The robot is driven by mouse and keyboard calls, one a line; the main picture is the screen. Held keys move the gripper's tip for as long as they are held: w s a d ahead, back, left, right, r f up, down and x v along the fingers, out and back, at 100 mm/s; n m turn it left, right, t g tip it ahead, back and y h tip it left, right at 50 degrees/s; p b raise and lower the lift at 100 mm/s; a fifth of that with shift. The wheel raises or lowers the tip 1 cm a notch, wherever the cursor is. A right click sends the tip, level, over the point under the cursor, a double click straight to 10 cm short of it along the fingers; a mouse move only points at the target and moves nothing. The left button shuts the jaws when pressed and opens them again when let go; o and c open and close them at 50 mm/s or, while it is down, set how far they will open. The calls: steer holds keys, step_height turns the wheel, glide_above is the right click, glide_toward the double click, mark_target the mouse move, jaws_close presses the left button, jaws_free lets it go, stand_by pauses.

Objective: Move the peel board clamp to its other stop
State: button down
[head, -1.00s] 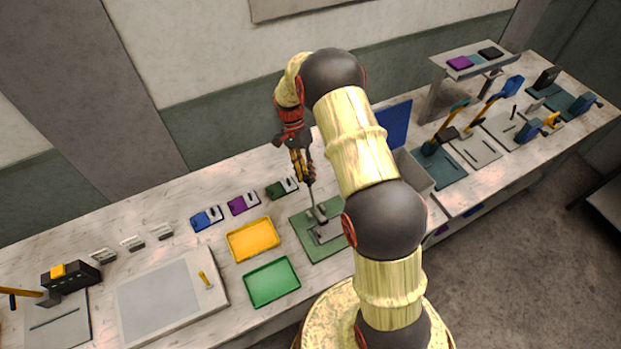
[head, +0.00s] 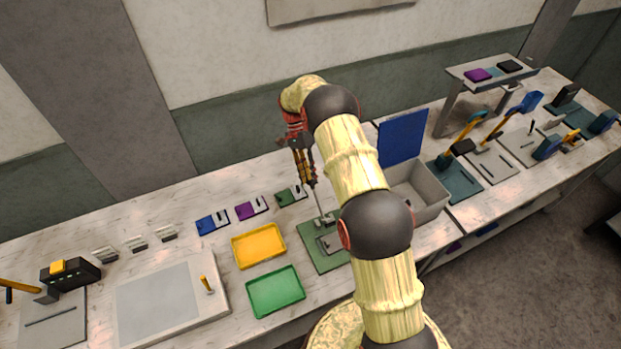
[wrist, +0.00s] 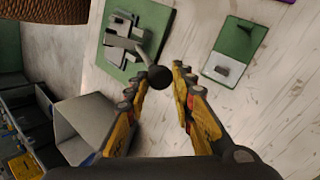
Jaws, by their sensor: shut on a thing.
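The peel board (head: 312,256) is a green plate on the bench, right of the yellow tray. Its grey metal clamp (head: 328,240) has a thin lever rising from it. In the wrist view the green board (wrist: 165,18) lies at the top with the clamp frame (wrist: 123,38) on it. The lever points toward my fingers and ends in a dark round knob (wrist: 160,77). My gripper (head: 313,184) reaches down from above and is shut on this knob, also in the wrist view (wrist: 171,75). My arm covers the board's right edge in the head view.
Yellow (head: 259,245) and green (head: 275,291) trays lie left of the board. Small blue, purple and green (head: 290,195) holders stand behind them. A grey open box (head: 428,192) with a blue panel (head: 402,137) stands to the right.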

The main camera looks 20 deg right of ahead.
steer(key=shift+w+f, duration=0.15)
steer(key=shift+f, duration=0.3)
steer(key=c, duration=1.9)
jaws_free()
steer(key=shift+o, duration=1.2)
steer(key=shift+w+f, duration=0.15)
steer(key=shift+w, duration=0.15)
steer(key=shift+o, duration=0.8)
steer(key=shift+r, duration=0.25)
steer(key=v, duration=1.1)
steer(key=shift+w+r, duration=0.25)
steer(key=shift+r, duration=0.1)
